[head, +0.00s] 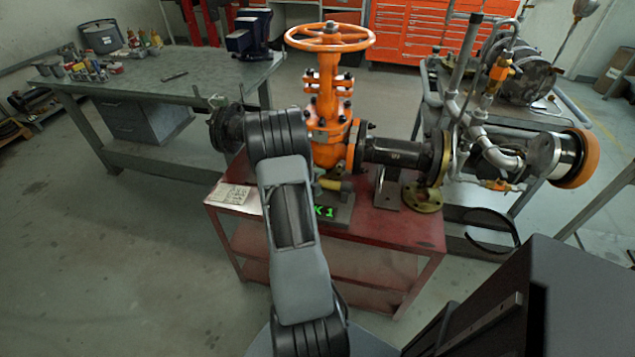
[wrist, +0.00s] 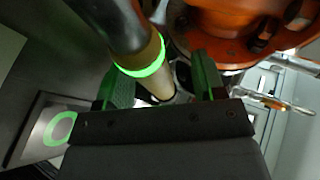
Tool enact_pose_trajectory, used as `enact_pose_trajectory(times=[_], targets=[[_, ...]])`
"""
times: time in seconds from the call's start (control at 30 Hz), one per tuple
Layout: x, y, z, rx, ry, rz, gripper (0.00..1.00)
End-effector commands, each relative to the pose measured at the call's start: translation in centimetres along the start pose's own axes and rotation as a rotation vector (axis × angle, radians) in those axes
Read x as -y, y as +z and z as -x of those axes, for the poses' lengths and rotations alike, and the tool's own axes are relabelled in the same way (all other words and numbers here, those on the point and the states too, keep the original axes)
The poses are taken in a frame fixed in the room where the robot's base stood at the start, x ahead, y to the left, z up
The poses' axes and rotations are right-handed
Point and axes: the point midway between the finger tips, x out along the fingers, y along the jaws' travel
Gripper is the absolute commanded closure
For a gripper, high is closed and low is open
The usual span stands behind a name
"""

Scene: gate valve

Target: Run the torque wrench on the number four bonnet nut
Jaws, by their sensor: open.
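The orange gate valve (head: 326,95) stands upright on the red cart, with its handwheel (head: 330,36) on top. Dark nuts show around its bonnet, but I cannot tell which is number four. In the wrist view, a dark tool with a tan collar and glowing green ring (wrist: 146,64), possibly the torque wrench, slants down from the upper left. My gripper (wrist: 160,80) is open, its green-faced fingers on either side of the tool's lower tan end. I cannot tell whether they touch it. Orange valve body (wrist: 235,35) fills the upper right.
The red cart (head: 400,230) carries a dark block with green lettering (head: 322,212), a paper sheet (head: 233,194) and a brass flange (head: 423,197). A workbench (head: 160,85) with small items is at left. A pipe-laden cart (head: 490,135) is at right. Floor at left is clear.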

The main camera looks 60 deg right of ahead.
Motion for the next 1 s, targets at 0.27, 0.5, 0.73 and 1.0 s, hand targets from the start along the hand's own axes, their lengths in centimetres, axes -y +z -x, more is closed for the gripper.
enact_pose_trajectory(times=[0.27, 0.5, 0.73, 1.0], targets=[[-0.1, 0.1, 1.4, 0.003, 0.003, 0.003, 0.37], [0.0, 0.1, 6.1, 0.005, 0.000, 0.002, 0.37], [0.1, 0.1, 10.5, 0.004, -0.001, 0.001, 0.37], [0.0, 0.0, 13.3, 0.002, -0.001, 0.001, 0.37]])
